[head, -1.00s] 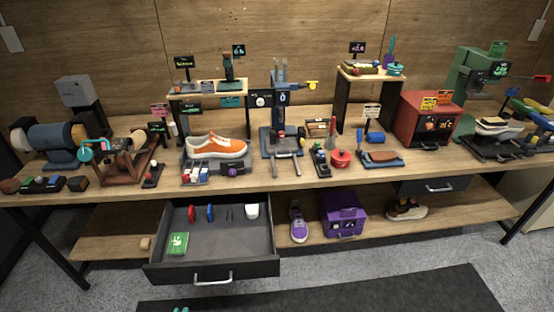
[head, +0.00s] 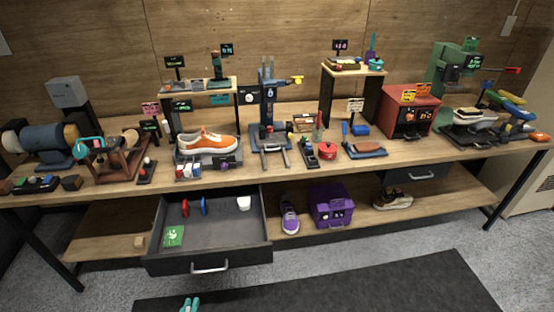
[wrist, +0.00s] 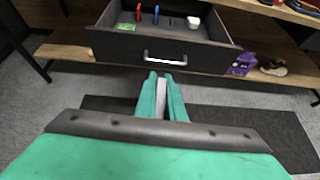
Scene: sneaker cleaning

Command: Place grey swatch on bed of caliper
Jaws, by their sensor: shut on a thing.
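My gripper (wrist: 161,97) has teal fingers, close together on a thin light grey piece, the grey swatch (wrist: 160,98), in the wrist view. Its fingertips (head: 189,304) also show at the bottom edge of the head view, low in front of the bench, well apart from it. The swatch cannot be made out there. A small dark upright gauge (head: 217,68) with a display tag stands on the left raised shelf and looks like the caliper.
An open drawer (head: 208,266) juts out below the bench, holding red, blue, green and white items. It lies ahead of my gripper in the wrist view. An orange sneaker (head: 206,141) and several tools crowd the bench top. A dark mat (head: 400,285) lies on the clear floor.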

